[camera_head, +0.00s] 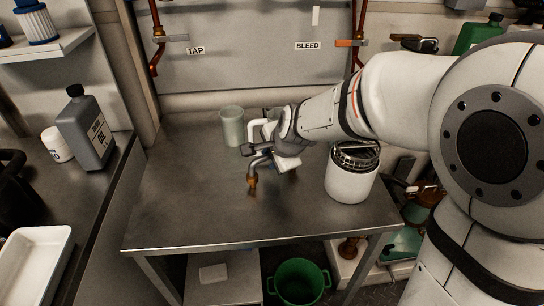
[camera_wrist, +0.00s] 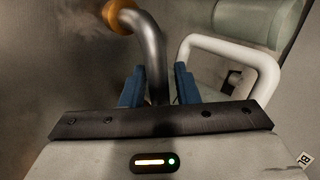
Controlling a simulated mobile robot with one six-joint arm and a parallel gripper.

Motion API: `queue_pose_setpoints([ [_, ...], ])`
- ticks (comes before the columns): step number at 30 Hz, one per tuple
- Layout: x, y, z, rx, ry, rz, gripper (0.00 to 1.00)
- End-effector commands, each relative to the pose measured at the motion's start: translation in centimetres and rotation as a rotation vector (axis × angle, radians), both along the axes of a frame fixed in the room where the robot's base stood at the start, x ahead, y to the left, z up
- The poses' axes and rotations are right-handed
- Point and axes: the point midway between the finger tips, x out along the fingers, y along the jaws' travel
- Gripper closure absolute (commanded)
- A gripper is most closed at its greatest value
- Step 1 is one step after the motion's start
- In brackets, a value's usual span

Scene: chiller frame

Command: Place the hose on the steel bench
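The hose (camera_wrist: 155,50) is a grey bent tube with an orange-brown end. In the wrist view it runs between the two blue fingers of my gripper (camera_wrist: 160,82), with a narrow gap showing beside it, so the fingers look open around it. In the head view the hose (camera_head: 253,166) points down with its brownish end at or just above the steel bench (camera_head: 185,205); I cannot tell whether it touches. My gripper (camera_head: 272,155) is low over the middle of the bench and hides the rest of the hose.
A pale green cup (camera_head: 232,127) stands behind my gripper. A white looped handle (camera_wrist: 235,45) is close beside the right finger. A white canister (camera_head: 351,181) with a dark cage top stands at the bench's right. The bench's front left is clear.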

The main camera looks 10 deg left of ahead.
Motion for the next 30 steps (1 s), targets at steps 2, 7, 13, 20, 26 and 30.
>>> queue_pose_setpoints([
  [2,0.0,0.0,0.0,0.000,0.000,0.000,0.66],
  [7,0.0,0.0,0.0,0.000,0.000,0.000,0.63],
  [13,-0.1,-0.2,0.8,0.000,-0.002,-0.001,0.63],
  [20,-2.0,-1.5,4.5,0.003,-0.005,-0.001,0.63],
  [26,-3.9,-2.9,7.9,0.002,-0.003,-0.001,0.63],
  [30,-4.8,-3.6,9.4,0.003,-0.003,-0.001,0.63],
])
